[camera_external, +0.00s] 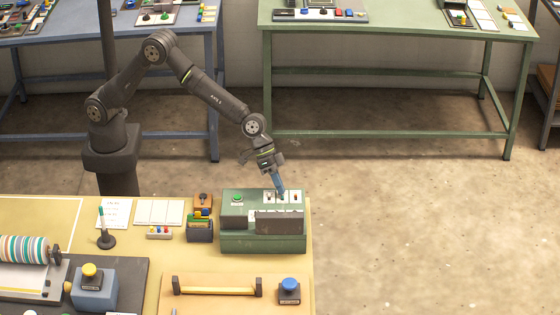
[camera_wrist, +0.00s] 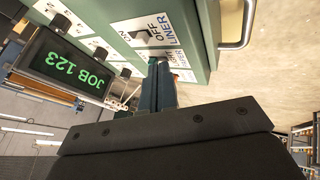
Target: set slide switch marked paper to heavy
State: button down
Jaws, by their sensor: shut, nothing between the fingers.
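A green control box (camera_external: 235,243) stands at the right end of the yellow table. White switch plates (camera_external: 296,197) sit at the right of its top. My gripper (camera_external: 281,194) points down onto these plates, shut, with its blue fingers touching or just above them. In the wrist view the shut fingertips (camera_wrist: 160,66) are at the box face, beside a switch plate reading OFF and LINER (camera_wrist: 153,34). Another white plate (camera_wrist: 184,74) shows partly behind the fingers. I cannot read the word paper, and the paper switch and its setting cannot be made out.
A display reading JOB 123 (camera_wrist: 70,68) stands out from the box near black knobs (camera_wrist: 61,23). A metal handle (camera_wrist: 240,25) is at the box's side. A green button (camera_external: 237,198) sits on the box's left. A blue button (camera_external: 290,285) stands in front.

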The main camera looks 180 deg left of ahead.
jog(key=s, duration=0.4)
jog(key=v, duration=1)
jog(key=shift+w+f, duration=0.1)
jog(key=s+x, duration=0.1)
jog(key=x, duration=0.8)
jog(key=shift+s+v, duration=0.15)
jog(key=shift+v, duration=0.95)
jog(key=shift+s+v, duration=0.15)
jog(key=shift+v, duration=0.9)
jog(key=shift+a+f, duration=0.15)
jog(key=shift+f, duration=0.1)
